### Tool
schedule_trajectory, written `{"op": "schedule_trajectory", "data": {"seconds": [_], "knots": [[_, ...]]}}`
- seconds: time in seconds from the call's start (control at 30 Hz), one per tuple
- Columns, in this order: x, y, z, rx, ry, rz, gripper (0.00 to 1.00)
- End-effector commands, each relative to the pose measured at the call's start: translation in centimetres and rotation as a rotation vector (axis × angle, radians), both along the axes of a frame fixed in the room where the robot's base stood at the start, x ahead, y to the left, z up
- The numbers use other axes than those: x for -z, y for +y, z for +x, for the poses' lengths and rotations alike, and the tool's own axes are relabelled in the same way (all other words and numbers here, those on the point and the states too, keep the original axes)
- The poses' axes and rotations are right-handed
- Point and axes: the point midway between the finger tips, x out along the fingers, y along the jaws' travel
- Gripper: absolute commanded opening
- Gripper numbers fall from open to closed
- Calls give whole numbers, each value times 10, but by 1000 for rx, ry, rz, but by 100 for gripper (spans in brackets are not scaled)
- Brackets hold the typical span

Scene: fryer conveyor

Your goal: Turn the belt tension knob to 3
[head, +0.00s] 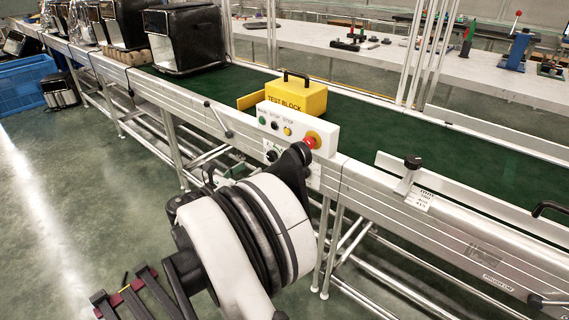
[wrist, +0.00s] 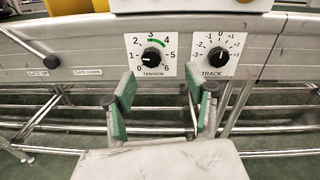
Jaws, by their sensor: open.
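The tension knob (wrist: 151,56) is a small black dial on a white plate marked 0 to 6, with a green arc around 3 to 4. Its exact pointer direction is too small to read surely. It also shows on the conveyor's side in the head view (head: 272,156). My gripper (wrist: 160,94) is open and empty, its two green-padded fingers spread below and in front of the tension plate. The fingers are apart from the knob, with the right one under the gap between the two dials. In the head view my arm hides most of this area.
The track knob (wrist: 218,57) is just right of the tension knob. Above is a button box (head: 297,127) with a red emergency stop (head: 311,141). A yellow test block (head: 296,97) stands on the green belt (head: 370,125). A black gate knob (wrist: 51,62) is at left.

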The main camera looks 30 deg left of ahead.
Motion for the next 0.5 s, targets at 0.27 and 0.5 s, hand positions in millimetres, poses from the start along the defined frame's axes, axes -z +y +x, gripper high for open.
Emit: {"op": "schedule_trajectory", "data": {"seconds": [0.27, 0.5], "knots": [[27, 22, -18, -46, -11, -50, 50], [27, 19, 20, -44, -9, -49, 50]]}}
